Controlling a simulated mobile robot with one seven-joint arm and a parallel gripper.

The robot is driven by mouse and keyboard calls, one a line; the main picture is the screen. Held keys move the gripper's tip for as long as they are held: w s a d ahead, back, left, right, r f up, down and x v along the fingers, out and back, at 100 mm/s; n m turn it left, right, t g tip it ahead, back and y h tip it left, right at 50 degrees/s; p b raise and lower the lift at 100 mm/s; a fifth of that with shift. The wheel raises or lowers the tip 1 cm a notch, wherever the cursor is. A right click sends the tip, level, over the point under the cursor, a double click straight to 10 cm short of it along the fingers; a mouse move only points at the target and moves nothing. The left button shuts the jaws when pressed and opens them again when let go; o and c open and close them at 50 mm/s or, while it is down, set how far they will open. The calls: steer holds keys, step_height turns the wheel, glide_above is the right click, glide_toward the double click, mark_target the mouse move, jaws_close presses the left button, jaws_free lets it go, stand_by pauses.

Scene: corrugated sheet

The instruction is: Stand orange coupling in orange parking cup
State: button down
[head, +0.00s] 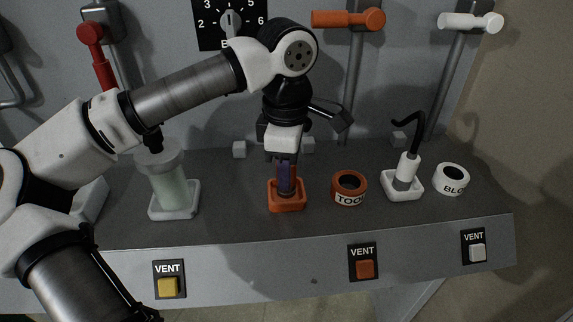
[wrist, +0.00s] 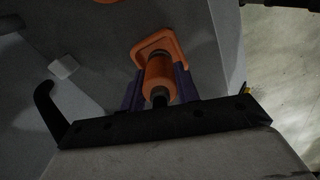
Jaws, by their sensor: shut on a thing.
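My gripper (head: 286,180) points down at the middle of the bench, its purple fingers shut on the orange coupling (wrist: 160,76). The coupling is an orange cylinder with a grey and dark end towards the wrist camera; in the head view the fingers mostly hide it. Its far end is at the orange square-based holder (head: 287,208), which also shows in the wrist view (wrist: 143,50). The coupling looks roughly upright in it; I cannot tell if it is fully seated. A round orange cup (head: 349,198) marked TOOL stands just right of the holder, apart from the gripper.
A white coupling (head: 405,170) with a black hose stands in a white square holder (head: 402,193); a white ring-shaped cup (head: 452,188) is beside it. A pale cylinder (head: 170,188) stands left, below my arm. VENT buttons line the front; valve handles are behind.

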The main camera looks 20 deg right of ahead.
steer(key=shift+f+b, duration=0.35)
steer(key=shift+f, duration=0.1)
steer(key=c, duration=0.9)
jaws_free()
steer(key=shift+c, duration=0.2)
step_height(320, 180, up, 14)
steer(key=shift+p, duration=0.35)
steer(key=shift+f, duration=0.1)
